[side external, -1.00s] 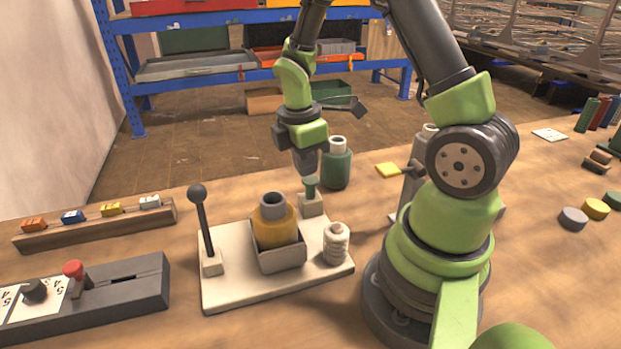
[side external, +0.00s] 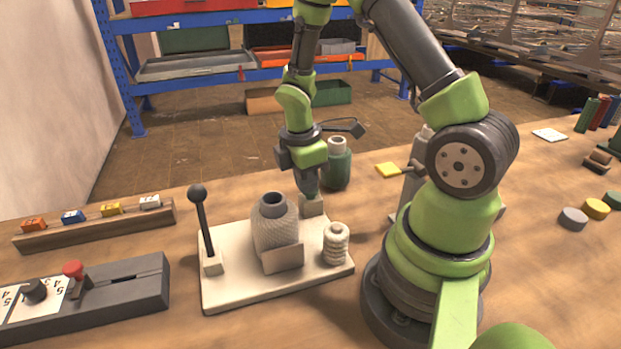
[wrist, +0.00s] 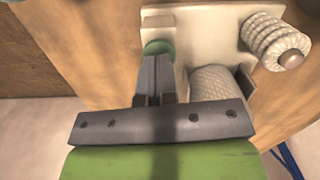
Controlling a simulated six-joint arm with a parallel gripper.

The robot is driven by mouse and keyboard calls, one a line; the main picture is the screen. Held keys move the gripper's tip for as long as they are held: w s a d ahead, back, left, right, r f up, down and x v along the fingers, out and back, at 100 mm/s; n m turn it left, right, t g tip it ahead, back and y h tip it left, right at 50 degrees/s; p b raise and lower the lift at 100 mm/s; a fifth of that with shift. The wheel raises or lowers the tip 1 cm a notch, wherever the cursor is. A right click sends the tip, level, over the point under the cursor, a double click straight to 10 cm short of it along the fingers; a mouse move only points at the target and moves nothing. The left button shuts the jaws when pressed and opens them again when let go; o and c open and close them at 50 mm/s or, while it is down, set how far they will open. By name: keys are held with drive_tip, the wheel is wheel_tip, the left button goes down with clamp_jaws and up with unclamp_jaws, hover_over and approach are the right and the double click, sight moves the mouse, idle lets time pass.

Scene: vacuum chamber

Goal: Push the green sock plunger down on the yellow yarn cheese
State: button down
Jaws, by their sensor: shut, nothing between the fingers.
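A grey-white knitted sock (side external: 274,228) covers the yarn cheese in its holder, and no yellow shows. The cheese's dark grey tube top (side external: 272,204) sticks out above it. My gripper (side external: 310,192) is shut and empty, pointing down at the small pale block (side external: 312,206) behind the cheese. The green plunger (wrist: 158,47) shows in the wrist view right at my fingertips (wrist: 156,65); in the side view my fingers hide it, low against its block. The knitted cheese (wrist: 212,84) also shows there, partly hidden by my gripper.
The pale base plate (side external: 228,293) carries a black-knobbed lever (side external: 203,230) and a white ribbed roll (side external: 336,244). A green bottle (side external: 337,165) stands close behind my gripper. A grey slotted box (side external: 125,290) lies at left.

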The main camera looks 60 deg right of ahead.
drive_tip(key=shift+w+a+r, duration=0.3)
drive_tip(key=shift+w+a, duration=0.2)
drive_tip(key=shift+a, duration=0.1)
drive_tip(key=shift+w+a+r, duration=0.25)
drive_tip(key=shift+w+a, duration=0.2)
drive_tip(key=shift+a, duration=0.15)
wheel_tip(320, 180, up, 10)
drive_tip(key=shift+w+a, duration=0.3)
drive_tip(key=shift+a, duration=0.05)
drive_tip(key=s+a+r+m+t+y, duration=0.3)
drive_tip(key=s+a+r+m+t, duration=0.5)
drive_tip(key=s+r+m, duration=0.4)
drive_tip(key=shift+a+m, duration=0.65)
drive_tip(key=shift+m, duration=0.55)
